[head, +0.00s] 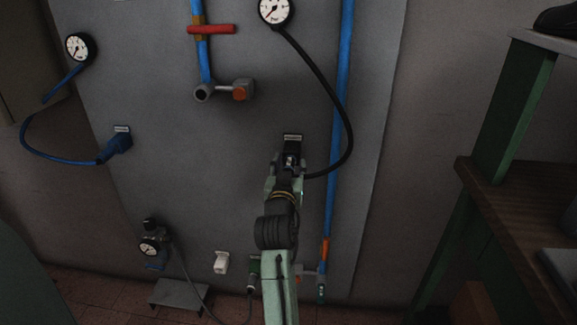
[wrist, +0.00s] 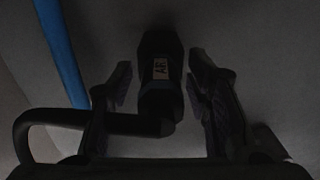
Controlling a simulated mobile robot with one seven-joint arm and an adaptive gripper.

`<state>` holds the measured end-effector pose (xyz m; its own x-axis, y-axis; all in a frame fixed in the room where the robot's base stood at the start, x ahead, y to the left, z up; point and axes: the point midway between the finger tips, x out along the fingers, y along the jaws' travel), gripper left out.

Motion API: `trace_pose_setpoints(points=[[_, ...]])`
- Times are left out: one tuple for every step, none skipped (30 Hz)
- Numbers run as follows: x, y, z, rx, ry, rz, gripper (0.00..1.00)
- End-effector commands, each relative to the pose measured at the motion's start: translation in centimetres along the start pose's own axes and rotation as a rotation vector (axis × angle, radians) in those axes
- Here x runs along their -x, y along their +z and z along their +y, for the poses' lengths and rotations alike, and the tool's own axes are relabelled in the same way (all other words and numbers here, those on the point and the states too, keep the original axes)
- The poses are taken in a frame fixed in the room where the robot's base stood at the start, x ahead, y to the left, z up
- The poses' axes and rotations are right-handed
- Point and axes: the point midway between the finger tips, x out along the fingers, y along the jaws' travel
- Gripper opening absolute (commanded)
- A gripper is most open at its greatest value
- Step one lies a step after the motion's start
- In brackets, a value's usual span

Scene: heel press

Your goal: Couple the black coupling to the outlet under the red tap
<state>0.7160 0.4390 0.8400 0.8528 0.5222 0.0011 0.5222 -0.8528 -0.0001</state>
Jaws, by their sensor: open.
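The black coupling (head: 292,147) hangs at a small holder on the grey panel, with a black hose running from it up to a round gauge. In the wrist view the coupling (wrist: 159,80) stands between my fingers and carries a small label. My gripper (head: 287,172) is at the coupling; in the wrist view it (wrist: 160,88) is open, with a finger on each side and gaps to the coupling. The red tap (head: 212,29) sits on a blue pipe.
A black-hose gauge (head: 274,11) is above. A blue coupling (head: 118,143) with its own hose and gauge (head: 80,47) hangs at left. A blue pipe (head: 342,120) runs right of my gripper. Green shelving (head: 510,110) stands at right. The panel between coupling and outlet looks clear.

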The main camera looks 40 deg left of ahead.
Motion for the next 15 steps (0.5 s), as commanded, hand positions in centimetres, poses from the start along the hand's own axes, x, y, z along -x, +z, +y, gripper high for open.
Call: trace_pose_setpoints(points=[[0.0, 0.0, -0.01, 0.0, 0.0, 0.0, 0.45], [0.0, 0.0, -0.02, 0.0, 0.0, 0.0, 0.45], [0.01, 0.0, -0.02, 0.0, 0.0, 0.0, 0.45], [0.01, -0.01, -0.02, 0.0, 0.0, 0.0, 0.45], [0.0, -0.01, -0.02, 0.0, 0.0, 0.0, 0.45], [0.0, -0.02, -0.02, 0.0, 0.0, 0.0, 0.45], [0.01, -0.02, -0.06, 0.0, 0.0, 0.0, 0.45], [0.01, -0.01, -0.09, 0.0, -0.001, 0.0, 0.45], [0.01, 0.0, -0.1, 0.0, -0.001, 0.0, 0.45], [0.01, 0.0, -0.1, 0.0, -0.001, 0.0, 0.45], [0.01, 0.0, -0.1, 0.0, -0.001, 0.0, 0.45], [0.01, 0.0, -0.1, 0.0, -0.001, 0.0, 0.43], [0.01, 0.0, -0.1, 0.0, -0.001, 0.0, 0.41], [0.01, 0.0, -0.09, 0.0, -0.001, 0.0, 0.39], [0.01, 0.0, -0.09, 0.0, -0.001, 0.0, 0.36]])
